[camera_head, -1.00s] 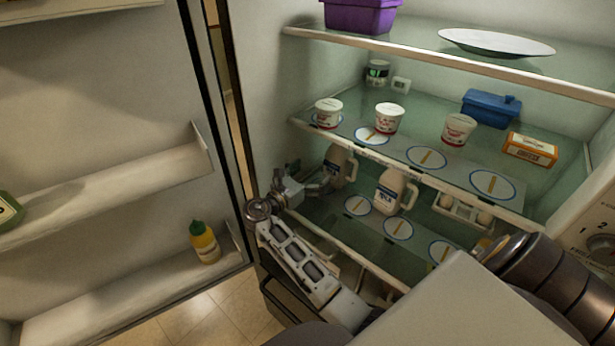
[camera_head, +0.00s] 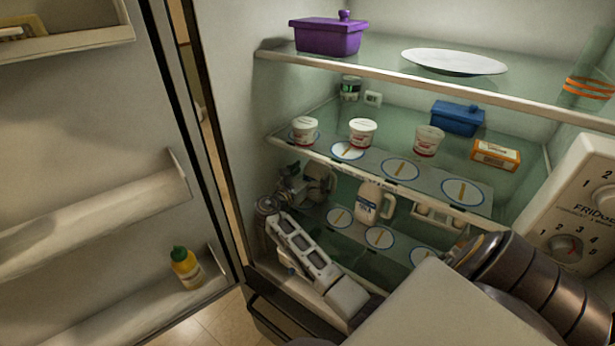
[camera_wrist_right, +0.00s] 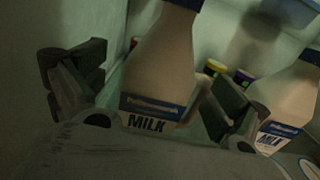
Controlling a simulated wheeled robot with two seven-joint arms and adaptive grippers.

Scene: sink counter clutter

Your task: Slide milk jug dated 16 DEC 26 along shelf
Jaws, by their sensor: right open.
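A white milk jug (camera_head: 320,174) stands at the left of the lower fridge shelf, partly hidden by my right gripper (camera_head: 302,186). In the right wrist view this jug (camera_wrist_right: 158,75) is upright-looking between my two spread fingers, its blue-edged MILK label facing me; I cannot tell whether a finger touches it. A second milk jug (camera_head: 372,204) stands to its right on the shelf and also shows at the right of the wrist view (camera_wrist_right: 290,95). No date is legible on either jug. My left gripper is not in view.
Round blue-rimmed markers (camera_head: 380,237) lie along the lower shelf front. An egg holder (camera_head: 440,214) sits behind, right of the second jug. White tubs (camera_head: 363,132) stand on the shelf above, whose front edge (camera_head: 345,175) hangs over. The fridge side wall is close left of my gripper.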

